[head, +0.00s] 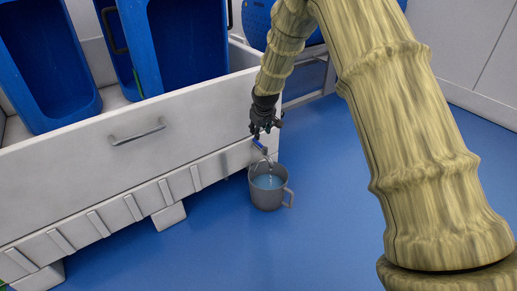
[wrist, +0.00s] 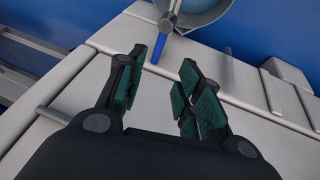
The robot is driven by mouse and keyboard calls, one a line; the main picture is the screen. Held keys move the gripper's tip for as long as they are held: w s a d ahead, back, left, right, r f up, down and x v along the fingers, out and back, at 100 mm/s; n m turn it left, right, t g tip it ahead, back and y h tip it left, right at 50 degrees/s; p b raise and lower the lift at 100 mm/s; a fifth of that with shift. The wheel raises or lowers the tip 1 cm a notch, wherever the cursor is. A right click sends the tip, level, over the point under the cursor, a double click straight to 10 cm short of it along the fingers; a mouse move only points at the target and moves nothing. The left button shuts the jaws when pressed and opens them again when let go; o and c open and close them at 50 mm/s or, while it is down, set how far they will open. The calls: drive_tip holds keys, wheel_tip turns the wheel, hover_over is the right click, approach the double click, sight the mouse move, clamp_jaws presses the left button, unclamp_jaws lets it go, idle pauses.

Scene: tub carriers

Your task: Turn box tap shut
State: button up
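The box tap (head: 258,144) with its blue lever sits low at the right end of the white box's front (head: 120,150). A thin stream of water runs from it into a grey mug (head: 268,198) on the floor below, which holds water. My gripper (head: 264,132) is just above the tap in the head view. In the wrist view my gripper (wrist: 161,75) is open and empty. The blue tap lever (wrist: 158,48) lies just beyond the gap between the fingertips, and the mug rim (wrist: 207,24) shows behind it. I cannot tell whether a finger touches the lever.
Blue tubs (head: 180,45) stand in the white box. A grey handle (head: 138,134) sticks out of its front. A blue perforated basket (head: 257,22) is at the back. The blue floor (head: 320,190) around the mug is clear.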

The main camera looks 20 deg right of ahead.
sight(258, 142)
drive_tip(key=b+x, duration=0.6)
drive_tip(key=x, duration=0.4)
drive_tip(key=shift+w+f, duration=0.3)
clamp_jaws()
